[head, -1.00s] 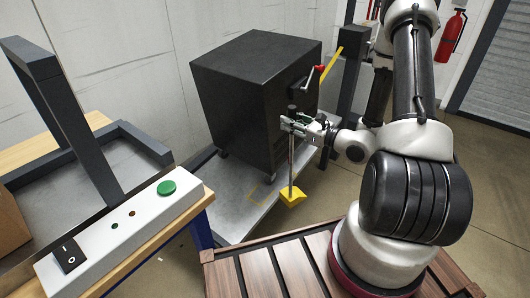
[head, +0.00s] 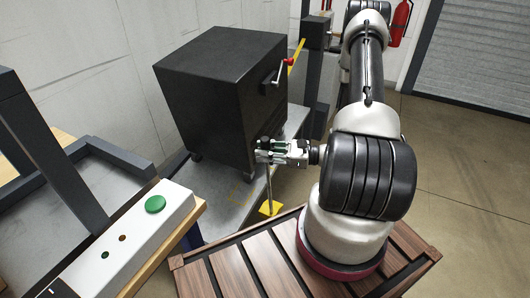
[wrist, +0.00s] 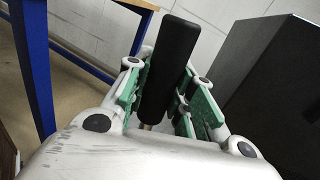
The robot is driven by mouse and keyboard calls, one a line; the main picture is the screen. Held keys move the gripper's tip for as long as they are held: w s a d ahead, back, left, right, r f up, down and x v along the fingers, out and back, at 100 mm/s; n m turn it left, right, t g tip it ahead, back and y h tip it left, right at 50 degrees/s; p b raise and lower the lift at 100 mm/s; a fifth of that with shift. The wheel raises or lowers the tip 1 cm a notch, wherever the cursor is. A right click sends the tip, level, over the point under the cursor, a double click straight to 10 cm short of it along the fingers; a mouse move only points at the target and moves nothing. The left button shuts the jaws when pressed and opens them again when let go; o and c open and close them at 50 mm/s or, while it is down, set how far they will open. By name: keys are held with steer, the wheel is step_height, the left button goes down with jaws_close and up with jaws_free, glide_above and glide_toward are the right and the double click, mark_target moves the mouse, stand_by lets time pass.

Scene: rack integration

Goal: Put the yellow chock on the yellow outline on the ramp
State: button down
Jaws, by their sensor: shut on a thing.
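The yellow chock (head: 270,208) hangs at the lower end of a thin upright rod. My gripper (head: 264,156) is shut on the rod's black handle (wrist: 168,72), which stands between the green finger pads in the wrist view. The grey ramp (head: 213,200) lies under and in front of a black cabinet. The yellow outline (head: 243,192) shows faintly on the ramp, left of the chock and a little farther back. The chock appears by the ramp's right edge. I cannot tell whether it touches anything. The chock is out of sight in the wrist view.
The black cabinet (head: 215,100) with a red-knobbed crank stands on the ramp, close behind my gripper. A slatted wooden platform (head: 235,265) is in front. A bench with a control box (head: 125,245) is at left. Open floor (head: 465,190) is at right.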

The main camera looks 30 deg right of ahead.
steer(key=shift+w+a, duration=5.85)
steer(key=shift+w, duration=2.25)
steer(key=w+d+f, duration=0.3)
steer(key=d, duration=0.1)
steer(key=shift+d+f, duration=0.25)
steer(key=shift+d, duration=0.05)
steer(key=shift+f, duration=0.25)
steer(key=c, duration=1.1)
jaws_free()
steer(key=shift+c, duration=0.2)
steer(key=shift+f, duration=0.1)
